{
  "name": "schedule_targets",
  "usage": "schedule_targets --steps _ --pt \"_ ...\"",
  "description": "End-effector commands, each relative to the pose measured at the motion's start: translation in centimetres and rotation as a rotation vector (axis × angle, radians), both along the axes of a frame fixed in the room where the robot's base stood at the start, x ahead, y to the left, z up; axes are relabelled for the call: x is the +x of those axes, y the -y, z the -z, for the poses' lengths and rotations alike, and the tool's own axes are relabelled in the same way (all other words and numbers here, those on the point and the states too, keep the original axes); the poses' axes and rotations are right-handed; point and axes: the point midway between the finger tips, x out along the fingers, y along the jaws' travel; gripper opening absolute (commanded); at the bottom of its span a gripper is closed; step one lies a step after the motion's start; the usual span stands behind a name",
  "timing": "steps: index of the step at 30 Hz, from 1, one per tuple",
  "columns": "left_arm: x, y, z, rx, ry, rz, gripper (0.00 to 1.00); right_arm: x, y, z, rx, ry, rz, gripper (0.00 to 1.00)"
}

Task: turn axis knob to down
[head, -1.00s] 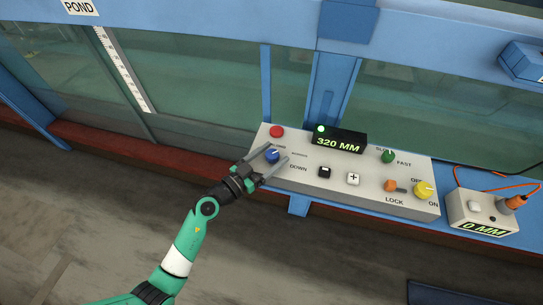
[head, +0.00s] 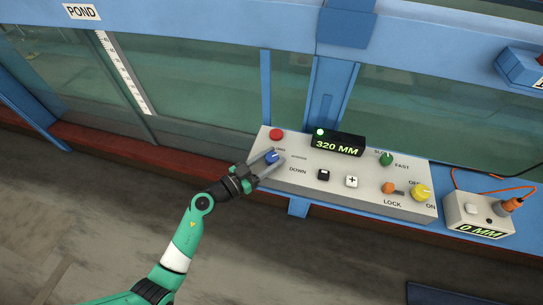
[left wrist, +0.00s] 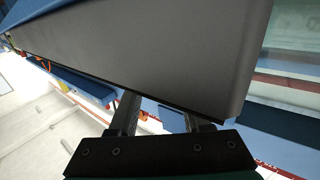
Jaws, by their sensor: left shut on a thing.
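The blue axis knob (head: 273,157) is on the left part of a pale control panel (head: 340,201), with the label DOWN (head: 297,170) to its lower right. A small, partly covered label is above the knob. My left gripper (head: 270,160) is shut on the blue knob, one finger on each side. In the left wrist view its two fingers (left wrist: 163,113) reach to the panel's grey face (left wrist: 150,50); the knob is hidden there. I cannot read the knob's pointer direction. My right gripper is not in view.
The panel also carries a red button (head: 276,134), a display reading 320 MM (head: 337,143), a green knob (head: 386,159), black and white buttons (head: 351,181), an orange lock piece (head: 388,188) and a yellow knob (head: 421,193). A smaller box (head: 478,214) with an orange cable stands right.

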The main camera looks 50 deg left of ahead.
Motion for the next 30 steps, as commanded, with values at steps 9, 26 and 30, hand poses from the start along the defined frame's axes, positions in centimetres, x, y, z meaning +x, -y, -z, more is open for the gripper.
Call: schedule_targets --steps 9,26,30 --pt "0.1 -0.4 -0.5 -0.003 0.0 0.222 0.0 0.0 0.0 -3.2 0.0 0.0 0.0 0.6" --pt "0.1 -0.3 0.3 0.002 0.001 0.633 0.0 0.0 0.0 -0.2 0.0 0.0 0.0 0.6" --pt "0.1 -0.3 0.2 0.002 0.0 0.682 0.0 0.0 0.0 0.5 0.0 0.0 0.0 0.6"
